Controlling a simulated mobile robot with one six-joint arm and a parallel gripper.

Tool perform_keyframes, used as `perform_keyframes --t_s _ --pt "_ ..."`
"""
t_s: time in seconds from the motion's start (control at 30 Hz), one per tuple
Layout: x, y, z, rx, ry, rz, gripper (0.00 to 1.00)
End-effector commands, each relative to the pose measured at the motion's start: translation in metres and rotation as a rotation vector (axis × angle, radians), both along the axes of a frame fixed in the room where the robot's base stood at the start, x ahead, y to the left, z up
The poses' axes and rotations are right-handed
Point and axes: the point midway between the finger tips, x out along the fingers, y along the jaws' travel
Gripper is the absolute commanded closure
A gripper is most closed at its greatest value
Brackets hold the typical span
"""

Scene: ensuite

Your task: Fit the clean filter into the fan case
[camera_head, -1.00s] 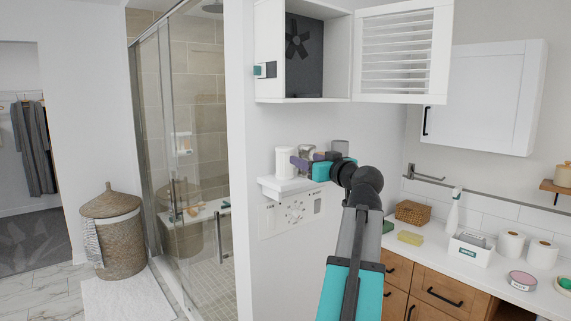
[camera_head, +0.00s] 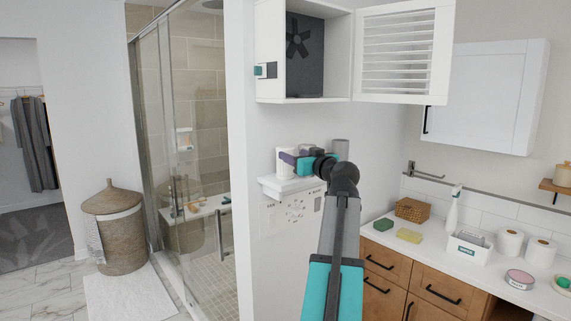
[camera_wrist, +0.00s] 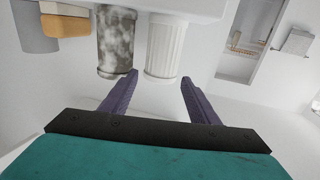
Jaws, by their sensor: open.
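The white fan case (camera_head: 334,54) is high on the wall, its louvred door (camera_head: 401,51) swung open to the right. A dark fan (camera_head: 298,38) shows inside. A white ribbed filter cylinder (camera_head: 283,163) stands on the wall shelf (camera_head: 292,187). In the wrist view, this filter (camera_wrist: 165,48) appears upside down beside a mottled grey, dirty-looking filter (camera_wrist: 115,42). The mottled one is hidden behind my gripper in the head view. My gripper (camera_head: 292,160) is open at the shelf. In the wrist view its fingers (camera_wrist: 158,77) point towards the white filter, one to each side of its end; contact is unclear.
A grey cylinder (camera_head: 341,146) stands at the shelf's right end, and a tan-and-orange block (camera_wrist: 66,20) is beside the mottled filter. A teal latch (camera_head: 259,71) is on the case's left side. The counter (camera_head: 455,254) at right holds a basket, sponges and rolls.

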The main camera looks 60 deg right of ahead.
Motion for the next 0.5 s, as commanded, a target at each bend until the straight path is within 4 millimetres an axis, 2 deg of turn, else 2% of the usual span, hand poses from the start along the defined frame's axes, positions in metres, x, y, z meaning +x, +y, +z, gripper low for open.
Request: perform_keyframes --t_s 0.17,0.5 --pt "0.005 -0.003 0.002 0.001 0.000 0.001 0.45" --pt "0.034 -0.019 0.005 0.002 0.001 0.001 0.45"
